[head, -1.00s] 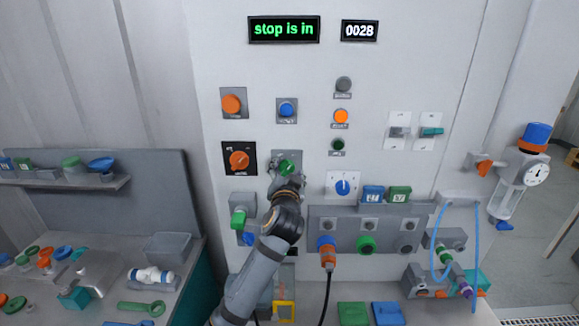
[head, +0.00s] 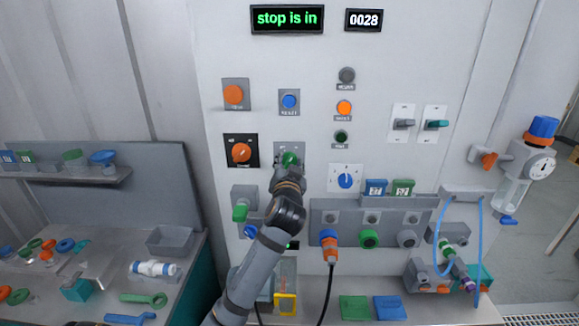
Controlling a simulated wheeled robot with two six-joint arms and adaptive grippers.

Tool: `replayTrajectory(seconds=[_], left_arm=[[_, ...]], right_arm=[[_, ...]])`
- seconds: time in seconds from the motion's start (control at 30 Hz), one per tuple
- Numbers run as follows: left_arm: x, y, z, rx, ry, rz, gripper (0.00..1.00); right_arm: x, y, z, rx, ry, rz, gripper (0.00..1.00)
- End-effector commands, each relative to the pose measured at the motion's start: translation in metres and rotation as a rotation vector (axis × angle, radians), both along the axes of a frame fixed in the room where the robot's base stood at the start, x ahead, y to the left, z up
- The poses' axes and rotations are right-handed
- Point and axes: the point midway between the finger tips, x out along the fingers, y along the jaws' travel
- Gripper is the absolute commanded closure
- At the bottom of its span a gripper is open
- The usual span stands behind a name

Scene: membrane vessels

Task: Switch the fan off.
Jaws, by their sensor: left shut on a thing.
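A white control cabinet holds several knobs and switches. My left gripper (head: 286,170) is at a green knob (head: 290,158) on a grey plate and is shut on it. The gripper hides part of the knob and the plate, so I cannot read a label there or tell the knob's exact angle. A teal toggle (head: 439,125) and a grey toggle (head: 404,124) sit on white plates at the right. Which control is the fan's I cannot tell. My right gripper is out of view.
An orange rotary knob (head: 241,153) is close left of my gripper, and a blue dial (head: 345,181) is to its right. An orange plug with a black cable (head: 330,246) hangs below. A display (head: 287,18) reads "stop is in".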

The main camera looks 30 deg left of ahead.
Motion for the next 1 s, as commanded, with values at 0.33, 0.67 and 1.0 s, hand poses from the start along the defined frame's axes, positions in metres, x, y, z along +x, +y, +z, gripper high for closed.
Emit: replayTrajectory(seconds=[0.33, 0.67, 1.0], left_arm=[[-0.001, 0.002, -0.004, -0.248, -0.158, 0.0, 0.89], [-0.002, 0.003, -0.003, -0.51, -0.32, 0.001, 0.89], [-0.003, 0.004, -0.001, -0.713, -0.443, 0.0, 0.89]], right_arm=[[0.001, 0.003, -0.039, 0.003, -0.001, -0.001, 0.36], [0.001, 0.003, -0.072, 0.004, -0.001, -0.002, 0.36], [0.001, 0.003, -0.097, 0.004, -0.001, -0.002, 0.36]])
